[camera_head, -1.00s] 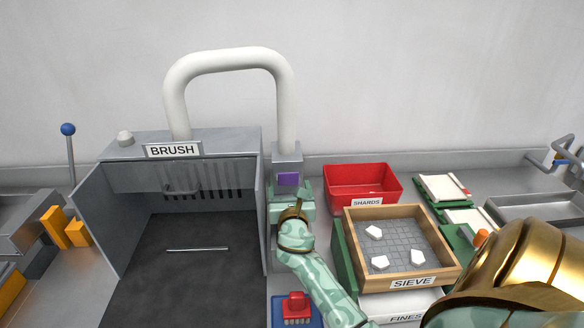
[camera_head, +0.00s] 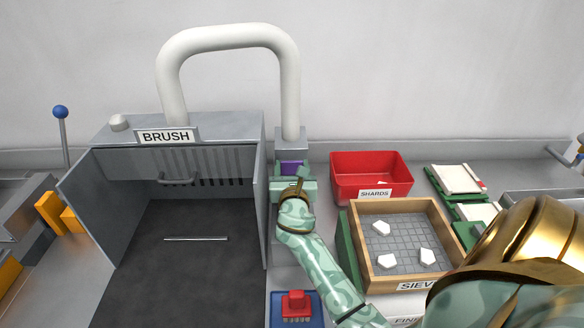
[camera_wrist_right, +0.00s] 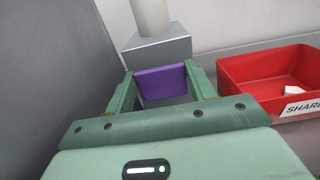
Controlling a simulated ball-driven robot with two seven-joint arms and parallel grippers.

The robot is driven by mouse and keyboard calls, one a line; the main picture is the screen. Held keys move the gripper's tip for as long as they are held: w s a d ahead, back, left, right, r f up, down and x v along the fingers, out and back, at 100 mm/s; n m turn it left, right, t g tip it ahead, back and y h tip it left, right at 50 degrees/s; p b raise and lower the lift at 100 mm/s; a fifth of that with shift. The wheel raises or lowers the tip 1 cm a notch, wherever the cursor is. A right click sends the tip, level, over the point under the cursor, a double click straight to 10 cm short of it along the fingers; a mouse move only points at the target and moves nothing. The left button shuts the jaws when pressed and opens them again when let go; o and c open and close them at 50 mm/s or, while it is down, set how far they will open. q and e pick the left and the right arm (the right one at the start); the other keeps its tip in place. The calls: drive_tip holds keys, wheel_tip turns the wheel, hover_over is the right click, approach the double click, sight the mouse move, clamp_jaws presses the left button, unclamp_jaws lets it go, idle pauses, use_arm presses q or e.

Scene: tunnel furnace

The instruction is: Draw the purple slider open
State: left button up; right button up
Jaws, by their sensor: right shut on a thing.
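The purple slider (camera_head: 292,168) sits at the lower end of the grey housing under the white pipe, just right of the BRUSH booth. In the right wrist view the purple slider (camera_wrist_right: 161,82) fills the space between my fingers, below the grey housing (camera_wrist_right: 157,48). My right gripper (camera_head: 292,176) is shut on the purple slider, with a green finger at each side of it. How far the slider is drawn out cannot be told. My left gripper is not in view.
The booth's right wall (camera_head: 260,205) stands close left of my right gripper. A red SHARDS bin (camera_head: 345,184) is to the right, with a wooden sieve (camera_head: 367,263) in front of it. A red brush on a blue tray (camera_head: 280,315) lies nearer, beside my forearm.

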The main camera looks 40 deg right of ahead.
drive_tip(key=p+v, duration=0.1)
drive_tip(key=v, duration=0.5)
drive_tip(key=shift+p, duration=0.35)
drive_tip(key=shift+f, duration=0.15)
drive_tip(key=o, duration=1.4)
drive_tip(key=shift+s+a, duration=0.1)
drive_tip(key=shift+s, duration=0.05)
